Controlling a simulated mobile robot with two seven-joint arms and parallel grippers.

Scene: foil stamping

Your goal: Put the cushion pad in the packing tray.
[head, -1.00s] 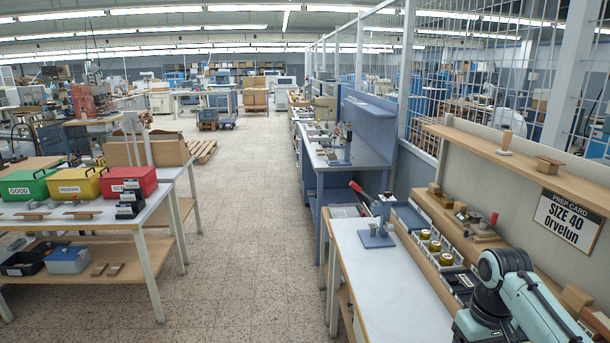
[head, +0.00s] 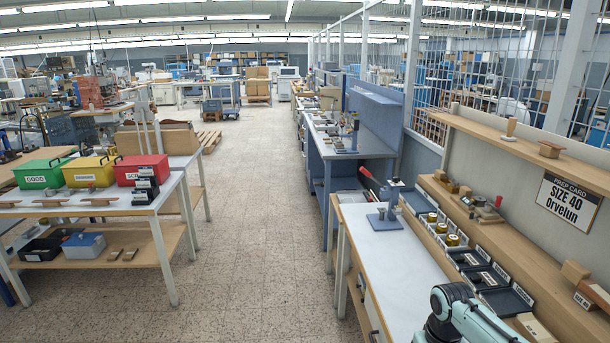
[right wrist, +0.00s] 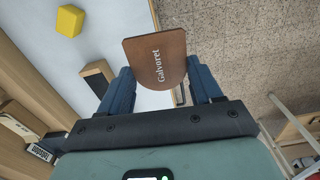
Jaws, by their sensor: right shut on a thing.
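My right gripper (right wrist: 161,88) is shut on a flat brown piece with a rounded end, lettered "Galvoret" (right wrist: 155,55). It holds this piece by its sides, over the white bench's edge and the floor. I cannot tell if this piece is the cushion pad. A yellow block (right wrist: 69,22) lies on the white bench top, apart from the gripper. In the head view, only my right arm shows at the bottom right; its gripper is out of the picture. I cannot pick out the packing tray for sure. My left gripper is not in view.
The white right bench (head: 395,250) carries a small press (head: 385,212) with a red handle and dark trays (head: 506,300) along its wooden side. Green (head: 45,174), yellow (head: 89,171) and red (head: 141,169) boxes stand on the left table. The tiled aisle (head: 255,240) between is clear.

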